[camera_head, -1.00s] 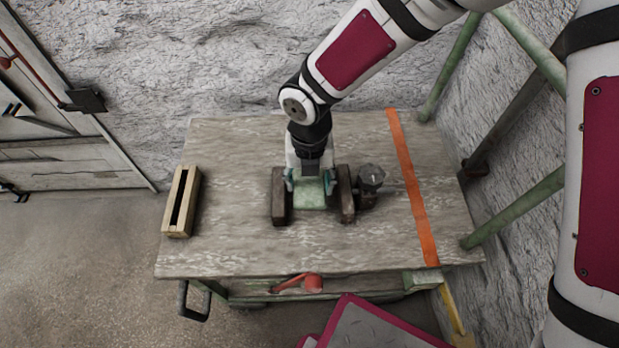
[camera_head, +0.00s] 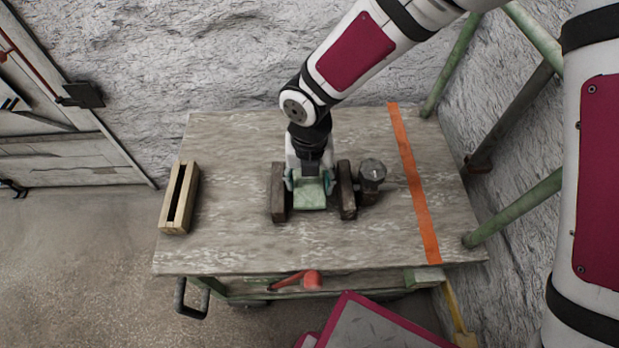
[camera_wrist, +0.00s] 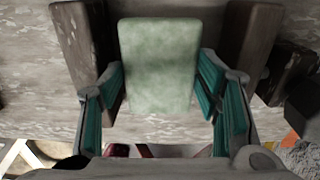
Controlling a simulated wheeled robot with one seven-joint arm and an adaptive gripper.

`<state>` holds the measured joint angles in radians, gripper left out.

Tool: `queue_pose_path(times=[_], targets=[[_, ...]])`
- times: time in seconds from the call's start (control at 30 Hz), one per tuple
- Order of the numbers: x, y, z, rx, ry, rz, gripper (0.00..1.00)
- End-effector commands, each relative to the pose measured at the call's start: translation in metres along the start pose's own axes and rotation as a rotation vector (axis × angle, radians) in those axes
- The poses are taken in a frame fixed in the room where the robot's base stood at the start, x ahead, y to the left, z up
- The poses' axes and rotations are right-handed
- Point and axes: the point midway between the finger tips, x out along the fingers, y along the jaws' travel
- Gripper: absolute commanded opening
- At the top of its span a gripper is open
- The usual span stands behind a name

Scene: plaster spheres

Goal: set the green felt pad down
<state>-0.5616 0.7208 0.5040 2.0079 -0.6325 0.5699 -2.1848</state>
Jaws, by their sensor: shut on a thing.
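The green felt pad (camera_head: 309,194) is a pale green rectangular block on the wooden table, between two dark wooden blocks, the left one (camera_head: 279,192) and the right one (camera_head: 346,190). It also shows in the wrist view (camera_wrist: 159,65), upper middle, between the teal finger pads. My gripper (camera_head: 310,182) is low over the table, shut on the pad from both sides. In the wrist view my gripper (camera_wrist: 160,90) has one finger along each side of the pad. Whether the pad's underside touches the table is hidden.
A dark metal cylinder piece (camera_head: 371,176) stands close to the right block. A slotted light wood block (camera_head: 180,198) lies at the table's left. An orange strip (camera_head: 414,185) crosses the table's right side. The table (camera_head: 235,235) is clear in front and between slotted block and left dark block.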

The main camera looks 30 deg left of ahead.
Motion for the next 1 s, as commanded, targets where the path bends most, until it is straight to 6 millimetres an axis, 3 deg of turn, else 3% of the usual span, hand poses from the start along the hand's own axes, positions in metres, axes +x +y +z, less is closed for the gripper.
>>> queue_pose_path(times=[1.0], targets=[[0.019, 0.000, 0.000, 0.000, 0.000, 0.000, 0.39]])
